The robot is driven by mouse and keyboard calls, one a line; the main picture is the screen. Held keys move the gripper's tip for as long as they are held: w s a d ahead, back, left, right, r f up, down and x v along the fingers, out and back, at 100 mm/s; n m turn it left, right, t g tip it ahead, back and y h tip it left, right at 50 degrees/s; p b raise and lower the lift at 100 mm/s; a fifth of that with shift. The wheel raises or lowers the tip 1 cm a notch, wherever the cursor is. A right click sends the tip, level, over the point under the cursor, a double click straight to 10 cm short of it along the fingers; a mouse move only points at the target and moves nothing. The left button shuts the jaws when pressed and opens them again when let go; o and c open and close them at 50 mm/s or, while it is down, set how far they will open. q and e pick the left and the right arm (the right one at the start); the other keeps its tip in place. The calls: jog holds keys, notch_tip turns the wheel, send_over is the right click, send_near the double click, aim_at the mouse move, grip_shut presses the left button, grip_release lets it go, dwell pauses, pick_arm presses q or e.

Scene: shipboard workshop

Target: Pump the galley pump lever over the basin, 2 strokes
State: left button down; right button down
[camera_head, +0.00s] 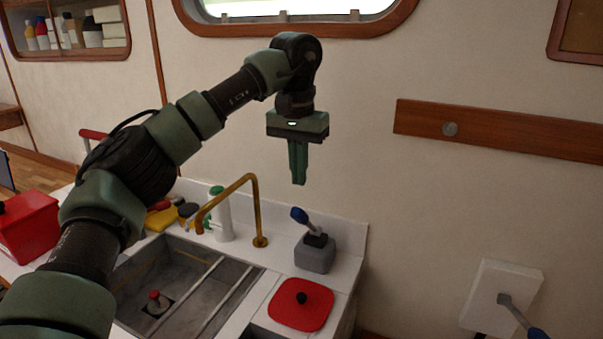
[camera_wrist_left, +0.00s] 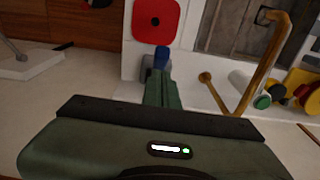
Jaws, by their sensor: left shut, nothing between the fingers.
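The galley pump is a grey block (camera_head: 315,256) with a short lever (camera_head: 307,221) that ends in a dark blue grip. It stands on the white counter right of the brass spout. The lever leans up and to the left. My left gripper (camera_head: 299,183) points down above the lever, shut and empty, with a clear gap below it. In the left wrist view the lever's blue grip (camera_wrist_left: 162,57) shows just beyond the fingertips, and the fingers hide most of the pump. The basin (camera_head: 180,285) is a grey sink left of the pump. My right gripper is not in view.
A brass spout (camera_head: 257,205) arches over the basin's back edge, beside a white bottle (camera_head: 221,215). A red square lid (camera_head: 301,304) lies in front of the pump. A red box (camera_head: 28,228) stands at left. A second blue-handled lever (camera_head: 518,313) is on a white wall plate at right.

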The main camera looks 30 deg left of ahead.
aim_at(296, 211)
pick_arm(q)
jog(key=f, duration=0.3)
jog(key=f+p, duration=0.1)
jog(key=f, duration=0.2)
jog(key=s+f, duration=0.1)
jog(key=f, duration=0.2)
jog(key=shift+p, duration=0.3)
jog(key=shift+s+f, duration=0.35)
jog(key=shift+f, duration=0.25)
